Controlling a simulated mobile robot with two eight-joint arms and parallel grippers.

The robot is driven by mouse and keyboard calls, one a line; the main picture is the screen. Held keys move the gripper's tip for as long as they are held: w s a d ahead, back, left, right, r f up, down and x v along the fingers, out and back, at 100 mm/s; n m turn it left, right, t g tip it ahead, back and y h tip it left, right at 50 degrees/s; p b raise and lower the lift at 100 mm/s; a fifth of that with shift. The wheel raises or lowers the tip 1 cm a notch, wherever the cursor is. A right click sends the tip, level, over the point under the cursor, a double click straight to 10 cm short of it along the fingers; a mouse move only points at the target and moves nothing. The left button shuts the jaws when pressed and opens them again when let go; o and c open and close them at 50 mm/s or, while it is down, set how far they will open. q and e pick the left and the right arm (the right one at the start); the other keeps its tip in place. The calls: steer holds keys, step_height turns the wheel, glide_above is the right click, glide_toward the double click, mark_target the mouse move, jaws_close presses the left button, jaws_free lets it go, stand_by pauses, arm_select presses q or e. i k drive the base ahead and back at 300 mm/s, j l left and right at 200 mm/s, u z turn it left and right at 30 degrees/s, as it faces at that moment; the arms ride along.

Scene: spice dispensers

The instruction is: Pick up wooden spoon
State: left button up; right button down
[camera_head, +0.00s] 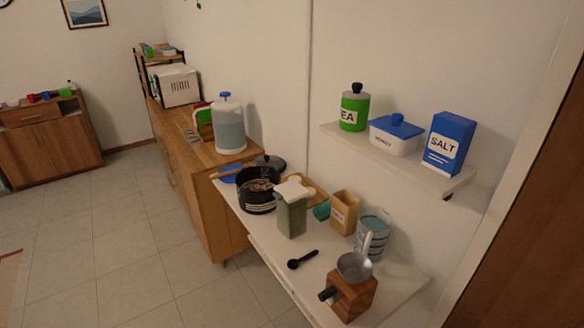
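A thin light-brown wooden stick, which looks like the wooden spoon's handle (227,173), lies near the far end of the white counter. It crosses above a blue round item (228,180), behind and left of the black pot (256,204). Its right end runs towards the dark-lidded pan (270,162), and I cannot make out a spoon bowl. Neither my left nor my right gripper is in view.
A shelf (455,184) juts out above. Tiled floor (150,260) is clear at left.

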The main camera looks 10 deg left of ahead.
mark_target(224, 174)
steer(key=i+j+z, duration=0.1)
steer(key=j+z, duration=0.25)
steer(key=i+j+z, duration=0.1)
steer(key=z, duration=0.25)
steer(key=j+z, duration=0.65)
steer(key=j, duration=0.2)
steer(key=j+z, duration=0.3)
steer(key=j, duration=0.2)
steer(key=j+z, duration=0.1)
steer(key=j, duration=0.25)
steer(key=k+j, duration=0.15)
steer(key=j, duration=0.2)
steer(key=k+j+z, duration=0.15)
steer(key=j, duration=0.2)
steer(key=k+j, duration=0.1)
steer(key=j, duration=0.35)
steer(key=k+j, duration=0.1)
steer(key=j, duration=0.4)
steer(key=k+j, duration=0.1)
steer(key=j, duration=0.35)
steer(key=k+j, duration=0.1)
steer(key=j, duration=0.35)
